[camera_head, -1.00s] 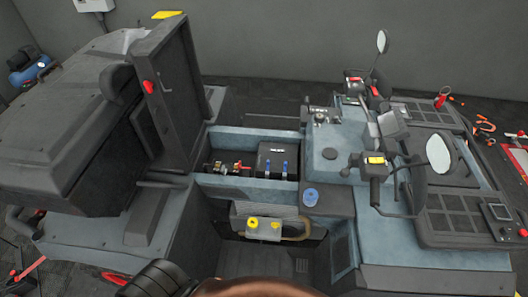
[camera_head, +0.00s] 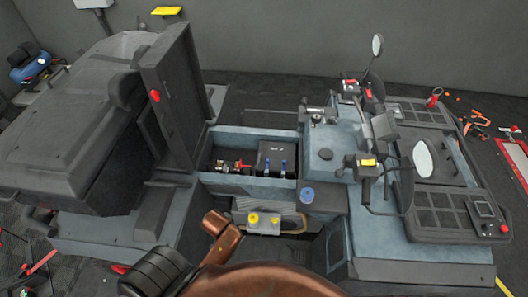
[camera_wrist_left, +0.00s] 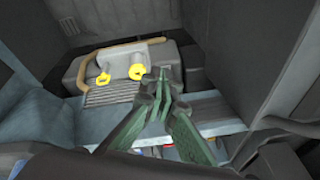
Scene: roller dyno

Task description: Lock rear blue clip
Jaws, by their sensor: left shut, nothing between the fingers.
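In the head view, two small blue clips, one on the left (camera_head: 268,168) and one on the right (camera_head: 284,168), sit on the front of a black battery box (camera_head: 275,152) in the open compartment. I cannot tell which is the rear one or whether either is locked. My left gripper (camera_wrist_left: 160,80) shows in the wrist view, shut and empty, its green fingers together in front of a grey unit (camera_wrist_left: 120,70) with yellow caps. I cannot make out its fingers in the head view. My right gripper is in neither current view.
The compartment's blue-grey wall (camera_head: 245,188) stands in front of the box. A raised dark panel (camera_head: 172,95) borders it on the left. A blue cap (camera_head: 307,194) and a mirror (camera_head: 424,160) are to the right. The grey unit (camera_head: 262,226) lies below the compartment.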

